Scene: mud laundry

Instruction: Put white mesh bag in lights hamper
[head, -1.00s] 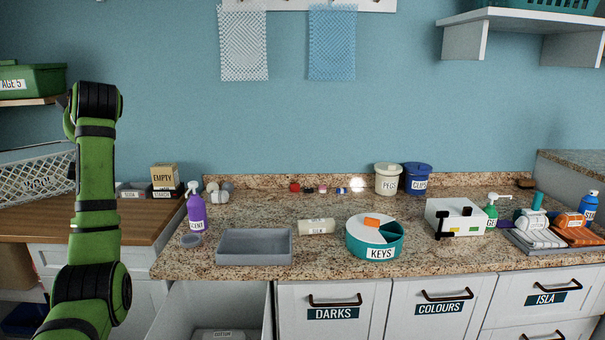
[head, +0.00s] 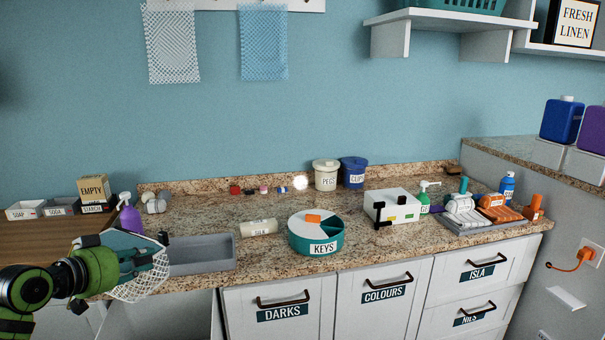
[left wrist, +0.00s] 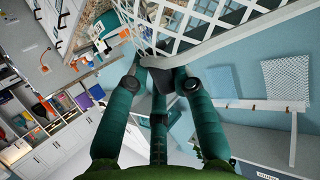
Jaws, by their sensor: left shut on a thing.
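My left gripper (head: 132,252) is at the lower left of the head view, shut on a white mesh bag (head: 138,284). The bag hangs from the fingers in front of the counter's left part. In the left wrist view the bag's white netting (left wrist: 200,25) spreads beyond the fingertips (left wrist: 165,72). An open pale drawer (head: 185,312) lies below the counter, left of the DARKS drawer, and the bag is above or in front of it. No label on it is readable, so I cannot confirm it is the lights hamper. My right gripper is not in view.
A grey tray (head: 205,266) sits close behind the bag, with a purple spray bottle (head: 130,216) nearby. A KEYS tub (head: 315,248) stands further right. The DARKS drawer (head: 283,298) is shut. A white mesh (head: 172,45) and a blue one (head: 263,45) hang on the wall.

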